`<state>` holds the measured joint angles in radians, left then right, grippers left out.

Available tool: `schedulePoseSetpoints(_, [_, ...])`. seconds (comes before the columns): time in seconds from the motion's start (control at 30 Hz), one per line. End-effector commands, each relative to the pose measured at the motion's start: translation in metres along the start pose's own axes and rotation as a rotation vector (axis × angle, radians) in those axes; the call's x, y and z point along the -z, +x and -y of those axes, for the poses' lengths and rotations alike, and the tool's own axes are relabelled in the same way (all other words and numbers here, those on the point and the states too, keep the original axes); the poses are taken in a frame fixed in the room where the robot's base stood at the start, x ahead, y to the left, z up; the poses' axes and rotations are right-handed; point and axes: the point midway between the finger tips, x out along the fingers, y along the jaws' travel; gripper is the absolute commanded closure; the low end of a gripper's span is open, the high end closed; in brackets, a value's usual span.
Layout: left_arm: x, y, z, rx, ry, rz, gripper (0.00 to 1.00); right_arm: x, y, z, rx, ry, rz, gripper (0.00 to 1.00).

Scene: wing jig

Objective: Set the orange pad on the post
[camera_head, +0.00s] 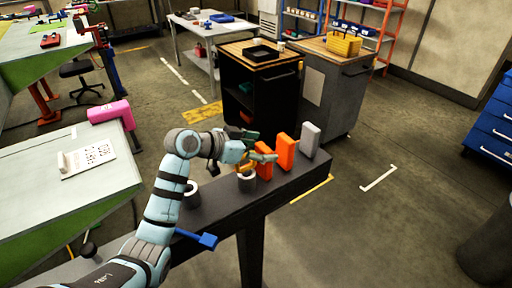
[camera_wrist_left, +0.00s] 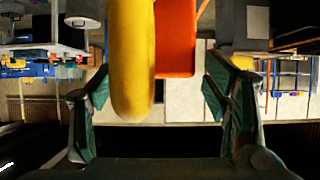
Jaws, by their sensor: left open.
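My left gripper (camera_head: 260,147) is open above the dark bench, beside the upright orange blocks. One orange block (camera_head: 286,152) stands clear; a second orange block (camera_head: 265,171) is partly hidden behind my fingers. A small yellow piece (camera_head: 243,164) shows just below the gripper. In the left wrist view a yellow rounded piece (camera_wrist_left: 130,60) and an orange block (camera_wrist_left: 175,45) appear between the open fingers, with no clear grip on either. Two short grey cylinders (camera_head: 247,182) (camera_head: 191,196) stand on the bench. I cannot tell which part is the post. My right gripper is out of view.
A grey block (camera_head: 310,140) stands at the bench's far end. A blue tool (camera_head: 199,239) lies at the bench's near edge. Black and grey cabinets (camera_head: 330,95) stand behind, and a pale table (camera_head: 110,190) is at left.

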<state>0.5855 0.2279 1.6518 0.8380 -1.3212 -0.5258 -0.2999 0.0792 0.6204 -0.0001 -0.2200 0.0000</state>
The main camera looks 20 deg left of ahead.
Motion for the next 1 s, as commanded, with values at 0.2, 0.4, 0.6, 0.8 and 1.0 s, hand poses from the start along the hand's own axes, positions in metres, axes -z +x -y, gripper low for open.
schedulePoseSetpoints(0.2, [0.001, -0.03, 0.001, 0.004, 0.004, 0.001, 0.31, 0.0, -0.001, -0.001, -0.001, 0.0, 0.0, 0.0])
schedulePoseSetpoints(0.4, [0.0, -0.085, 0.002, 0.007, 0.007, 0.003, 0.31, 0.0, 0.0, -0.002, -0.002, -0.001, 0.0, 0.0])
schedulePoseSetpoints(0.6, [0.0, -0.118, 0.001, 0.002, 0.003, 0.002, 0.31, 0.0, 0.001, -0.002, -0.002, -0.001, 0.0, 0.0])
schedulePoseSetpoints(0.8, [0.001, -0.121, 0.0, -0.001, 0.0, -0.001, 0.31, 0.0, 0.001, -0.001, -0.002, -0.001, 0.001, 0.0])
schedulePoseSetpoints(1.0, [0.001, -0.121, 0.0, -0.001, 0.0, -0.001, 0.31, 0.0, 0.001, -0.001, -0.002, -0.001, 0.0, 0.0])
